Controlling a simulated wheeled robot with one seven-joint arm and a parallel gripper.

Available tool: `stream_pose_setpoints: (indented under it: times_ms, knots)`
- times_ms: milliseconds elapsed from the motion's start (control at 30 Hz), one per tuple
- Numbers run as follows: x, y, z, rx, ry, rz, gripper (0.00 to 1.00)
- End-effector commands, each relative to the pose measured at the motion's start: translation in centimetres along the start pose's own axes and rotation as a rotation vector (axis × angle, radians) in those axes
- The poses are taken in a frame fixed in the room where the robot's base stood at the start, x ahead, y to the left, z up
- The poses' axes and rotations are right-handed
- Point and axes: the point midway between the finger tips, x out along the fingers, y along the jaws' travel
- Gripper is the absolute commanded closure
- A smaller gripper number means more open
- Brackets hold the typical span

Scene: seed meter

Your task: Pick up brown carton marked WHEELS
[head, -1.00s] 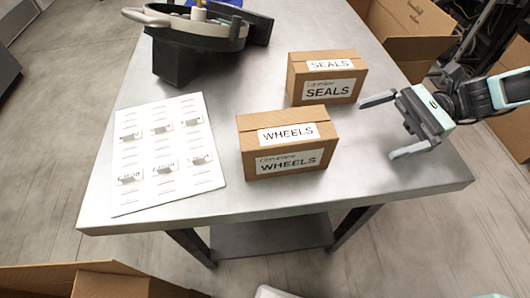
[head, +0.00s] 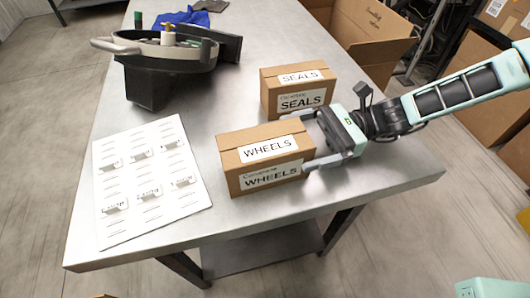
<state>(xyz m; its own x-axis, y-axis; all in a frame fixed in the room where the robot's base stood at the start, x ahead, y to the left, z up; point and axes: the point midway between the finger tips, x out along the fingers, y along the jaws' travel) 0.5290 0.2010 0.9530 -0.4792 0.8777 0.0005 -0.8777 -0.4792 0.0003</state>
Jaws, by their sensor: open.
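The brown carton marked WHEELS (head: 240,180) stands upright on the metal table, with white labels on its top and front. My gripper (head: 305,140) is open at the carton's right end. The near finger reaches the carton's front right corner. The far finger reaches behind it, between it and the SEALS carton. I cannot tell whether either finger touches a carton. The brown carton marked SEALS (head: 283,103) stands just behind, also upright.
A white sheet with several small labelled pieces (head: 150,224) lies on the left of the metal table (head: 300,215). A dark seed meter device (head: 165,60) stands at the back left, with a blue cloth (head: 187,17) behind it. Large open cardboard boxes (head: 365,45) stand beyond the table's right edge.

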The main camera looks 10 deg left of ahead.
Motion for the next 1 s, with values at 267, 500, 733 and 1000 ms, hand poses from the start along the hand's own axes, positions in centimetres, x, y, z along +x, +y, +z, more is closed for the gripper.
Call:
stream_pose_setpoints:
  times_ms: [267,500,733,1000]
  knots:
    - [3.7,0.2,-0.1,0.002,-0.001,0.003,0.00]
    - [5.2,0.2,-0.3,0.000,0.001,0.001,0.00]
    - [5.2,0.2,-0.3,0.000,0.001,0.001,0.19]
    - [5.2,0.2,-0.2,-0.001,-0.001,0.002,0.65]
